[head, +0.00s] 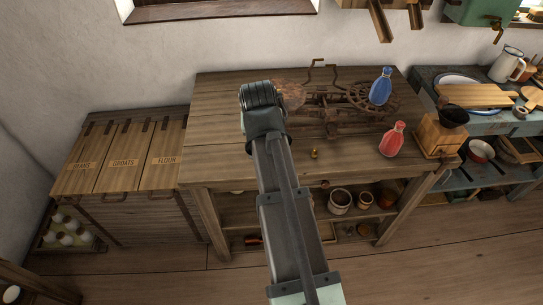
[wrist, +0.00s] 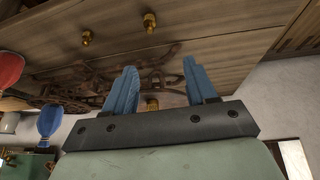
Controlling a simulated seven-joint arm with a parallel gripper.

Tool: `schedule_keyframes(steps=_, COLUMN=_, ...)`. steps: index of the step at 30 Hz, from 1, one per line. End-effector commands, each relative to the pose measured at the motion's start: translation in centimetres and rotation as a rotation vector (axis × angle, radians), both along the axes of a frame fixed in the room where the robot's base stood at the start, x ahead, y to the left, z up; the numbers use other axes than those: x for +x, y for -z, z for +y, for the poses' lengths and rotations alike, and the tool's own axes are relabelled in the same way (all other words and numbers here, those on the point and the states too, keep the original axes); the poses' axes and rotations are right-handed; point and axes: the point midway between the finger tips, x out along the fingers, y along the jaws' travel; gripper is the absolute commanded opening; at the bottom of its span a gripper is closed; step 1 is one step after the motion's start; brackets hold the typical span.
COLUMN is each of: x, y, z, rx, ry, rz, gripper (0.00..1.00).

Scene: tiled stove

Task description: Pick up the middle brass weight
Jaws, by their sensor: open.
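Three small brass weights show in the wrist view on the wooden table (head: 225,95). One weight (wrist: 87,38) is at upper left, one (wrist: 150,21) is at top centre, and one (wrist: 152,104) shows low between my fingers, partly hidden by the gripper's body. I cannot tell for certain which is the middle one. In the head view only one brass weight (head: 314,153) shows, right of my arm; the arm hides the others. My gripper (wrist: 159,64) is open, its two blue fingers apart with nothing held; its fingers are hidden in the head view.
A rusty geared machine (head: 338,110) stands at the table's back. A blue bottle (head: 381,87) and a red bottle (head: 392,139) stand at the right, near a wooden coffee grinder (head: 437,138). Labelled wooden bins (head: 120,158) are at left. The table's left part is clear.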

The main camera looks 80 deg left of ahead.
Motion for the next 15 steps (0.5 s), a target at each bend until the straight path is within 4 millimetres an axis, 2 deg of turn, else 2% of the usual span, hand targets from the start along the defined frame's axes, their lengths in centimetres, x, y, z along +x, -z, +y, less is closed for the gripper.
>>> schedule_keyframes(steps=1, x=0.2, y=-0.1, z=1.5, rx=-0.020, ry=0.054, rz=0.002, gripper=0.56)
schedule_keyframes(steps=8, x=1.0, y=0.4, z=0.3, rx=-0.057, ry=0.222, rz=0.036, gripper=0.56)
schedule_keyframes(steps=11, x=1.0, y=0.6, z=0.3, rx=-0.058, ry=0.253, rz=0.050, gripper=0.56)
schedule_keyframes(steps=15, x=1.1, y=1.9, z=0.8, rx=-0.059, ry=0.264, rz=0.054, gripper=0.56)
